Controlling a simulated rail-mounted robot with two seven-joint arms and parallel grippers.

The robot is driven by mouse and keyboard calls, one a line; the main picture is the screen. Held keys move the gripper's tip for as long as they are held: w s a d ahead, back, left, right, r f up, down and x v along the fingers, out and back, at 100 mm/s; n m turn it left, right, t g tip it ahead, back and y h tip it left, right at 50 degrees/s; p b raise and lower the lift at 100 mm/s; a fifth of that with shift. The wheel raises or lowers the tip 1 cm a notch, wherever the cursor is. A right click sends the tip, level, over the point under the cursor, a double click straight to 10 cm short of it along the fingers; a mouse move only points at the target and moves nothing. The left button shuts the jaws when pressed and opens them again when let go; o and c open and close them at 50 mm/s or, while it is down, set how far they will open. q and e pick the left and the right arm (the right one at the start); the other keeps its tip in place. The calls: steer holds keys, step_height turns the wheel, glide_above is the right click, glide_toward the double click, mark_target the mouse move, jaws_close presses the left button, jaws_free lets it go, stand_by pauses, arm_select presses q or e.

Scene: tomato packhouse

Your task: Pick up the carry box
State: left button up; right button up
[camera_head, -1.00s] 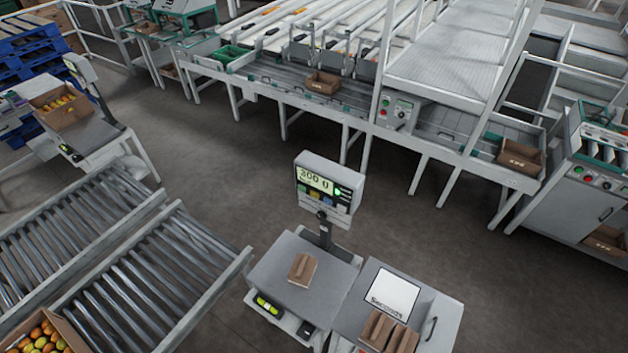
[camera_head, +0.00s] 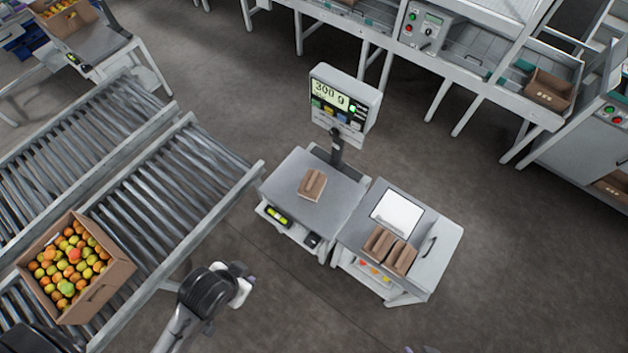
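A small brown carry box (camera_head: 312,184) with a raised middle strip sits on the grey scale platform (camera_head: 290,200). Two similar brown boxes (camera_head: 378,243) (camera_head: 400,257) stand side by side on the grey cabinet to its right. A larger open cardboard box (camera_head: 110,268) full of red, orange and green tomatoes rests on the roller conveyor at lower left. A black and white end of my arm (camera_head: 228,284) shows at the bottom, left of and below the scale, apart from all boxes. Its fingers cannot be made out. My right gripper is not visible.
The scale display (camera_head: 342,103) stands on a post behind the platform and reads about 300 g. A white sheet (camera_head: 397,214) lies on the cabinet. The roller conveyor (camera_head: 190,190) fills the left. The packing line stands at the back. Floor between is clear.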

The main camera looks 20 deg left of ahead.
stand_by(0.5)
arm_select(q)
steer(key=o, duration=0.3)
steer(key=shift+o, duration=0.2)
steer(key=shift+w, duration=0.1)
